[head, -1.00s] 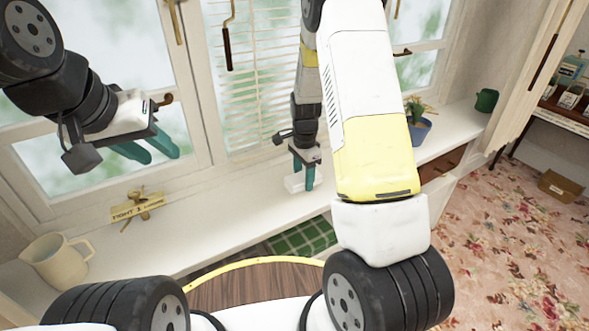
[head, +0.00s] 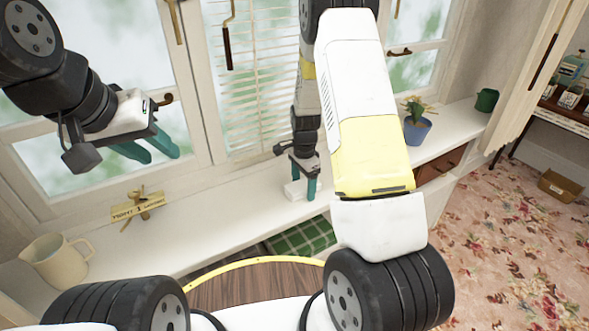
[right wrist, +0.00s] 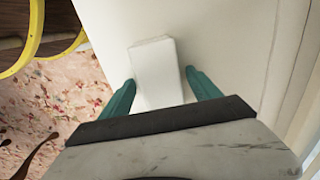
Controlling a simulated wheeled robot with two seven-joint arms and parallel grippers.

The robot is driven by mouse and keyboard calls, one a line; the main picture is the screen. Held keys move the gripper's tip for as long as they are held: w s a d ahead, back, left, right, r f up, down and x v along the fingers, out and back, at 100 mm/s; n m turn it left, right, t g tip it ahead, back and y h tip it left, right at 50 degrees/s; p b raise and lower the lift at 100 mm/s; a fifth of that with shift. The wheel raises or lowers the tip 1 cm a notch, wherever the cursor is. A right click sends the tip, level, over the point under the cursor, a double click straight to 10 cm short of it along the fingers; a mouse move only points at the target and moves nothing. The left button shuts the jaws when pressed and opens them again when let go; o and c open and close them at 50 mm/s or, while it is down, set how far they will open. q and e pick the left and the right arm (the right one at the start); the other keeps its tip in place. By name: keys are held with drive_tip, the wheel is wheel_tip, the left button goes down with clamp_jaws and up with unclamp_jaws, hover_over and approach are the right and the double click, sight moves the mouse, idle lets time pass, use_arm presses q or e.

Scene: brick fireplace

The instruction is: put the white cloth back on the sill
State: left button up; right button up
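The white cloth (head: 293,189) is a small pale folded block at the front part of the white sill (head: 225,217), and it appears to rest there. My right gripper (head: 304,184) is right over it. In the right wrist view the cloth (right wrist: 156,72) shows between the two teal fingers of my right gripper (right wrist: 160,78), with a narrow gap visible on each side. The fingers look open around it. Its near end is hidden by the gripper body.
A cream pitcher (head: 57,262) and a small sign (head: 137,208) stand on the sill to the left. A blue plant pot (head: 417,131) and a green mug (head: 487,100) stand to the right. A yellow-rimmed wooden round table (head: 255,289) is close in front. The sill between sign and cloth is clear.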

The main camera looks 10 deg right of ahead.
sight(303, 184)
drive_tip(key=s+a+r+n+t+y, duration=0.1)
drive_tip(key=s+r+n, duration=0.3)
drive_tip(key=r, duration=1)
drive_tip(key=s+r+n+t+y, duration=0.15)
drive_tip(key=s+r, duration=0.45)
drive_tip(key=r, duration=0.8)
drive_tip(key=s+a+r+n+t, duration=0.1)
drive_tip(key=s+r+n+t, duration=0.2)
drive_tip(key=s, duration=1.1)
wheel_tip(303, 184, up, 3)
drive_tip(key=n, duration=0.6)
drive_tip(key=shift+s+t, duration=0.15)
drive_tip(key=shift+t, duration=0.2)
drive_tip(key=shift+a+r, duration=0.1)
